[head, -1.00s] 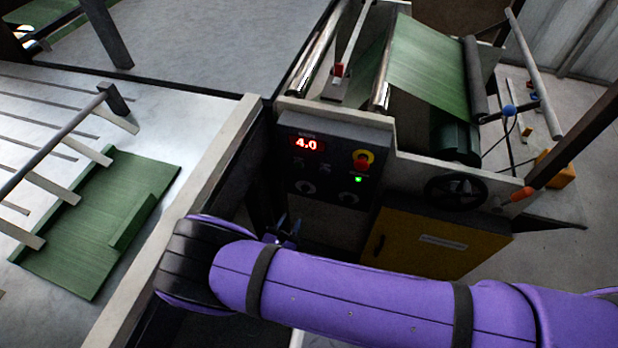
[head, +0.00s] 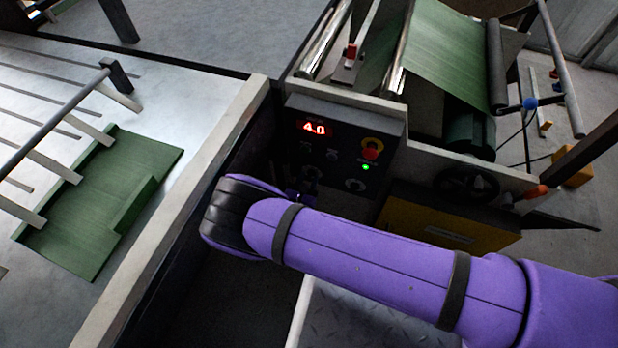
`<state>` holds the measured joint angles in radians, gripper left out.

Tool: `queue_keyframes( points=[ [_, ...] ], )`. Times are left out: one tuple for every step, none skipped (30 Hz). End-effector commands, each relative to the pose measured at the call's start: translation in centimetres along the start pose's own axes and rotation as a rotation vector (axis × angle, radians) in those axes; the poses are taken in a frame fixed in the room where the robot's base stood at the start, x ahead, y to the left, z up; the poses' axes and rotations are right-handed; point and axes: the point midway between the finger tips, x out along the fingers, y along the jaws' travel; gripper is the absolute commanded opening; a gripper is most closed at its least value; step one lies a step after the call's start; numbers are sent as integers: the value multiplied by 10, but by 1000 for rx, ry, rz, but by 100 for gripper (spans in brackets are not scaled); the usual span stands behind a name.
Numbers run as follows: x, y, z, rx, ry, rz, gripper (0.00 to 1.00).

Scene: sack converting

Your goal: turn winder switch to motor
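The dark control panel (head: 340,145) stands on the machine ahead. It has a red display reading 4.0 (head: 315,128), a red button on a yellow base (head: 371,149), a green light (head: 366,167) and two round knobs low down. The right knob (head: 355,185) is in clear view; the left knob (head: 311,173) is partly covered by my gripper. Which knob is the winder switch, and its setting, are too small to read. My gripper (head: 300,193) shows only as a small dark part behind my purple arm, close below the left knob. Its fingers are mostly hidden, and I cannot tell contact.
A green sheet roll (head: 450,60) runs over rollers at the upper right. A black handwheel (head: 466,184) and a yellow cabinet (head: 440,230) sit right of and below the panel. A pale rail (head: 185,200) borders the left table, where green sacking (head: 105,200) lies.

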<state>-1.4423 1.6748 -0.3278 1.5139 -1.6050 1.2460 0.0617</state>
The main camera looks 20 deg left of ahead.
Motion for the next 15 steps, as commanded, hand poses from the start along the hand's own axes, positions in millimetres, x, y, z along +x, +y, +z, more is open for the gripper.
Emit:
queue_keyframes(
  points=[
    [4, 0, 0, 0, -1, -1, 36],
    [5, 0, 0, 0, -1, -1, 36],
    [6, 0, 0, 0, -1, -1, 36],
    [7, 0, 0, 0, -1, -1, 36],
    [8, 0, 0, 0, -1, -1, 36],
    [8, 0, 0, 0, -1, 0, 36],
    [8, 0, 0, 0, -1, 0, 36],
    [8, 0, 0, 0, -1, 0, 36],
    [8, 0, 0, 0, -1, 0, 36],
    [8, 0, 0, 0, -1, 0, 36],
    [8, 0, 0, 0, -1, 0, 36],
    [8, 0, 0, 0, -1, 0, 36],
    [8, 0, 0, 0, -1, 0, 29],
    [8, 0, 0, 0, 0, 0, 22],
    [8, 0, 0, 0, 0, 0, 13]
  ],
)
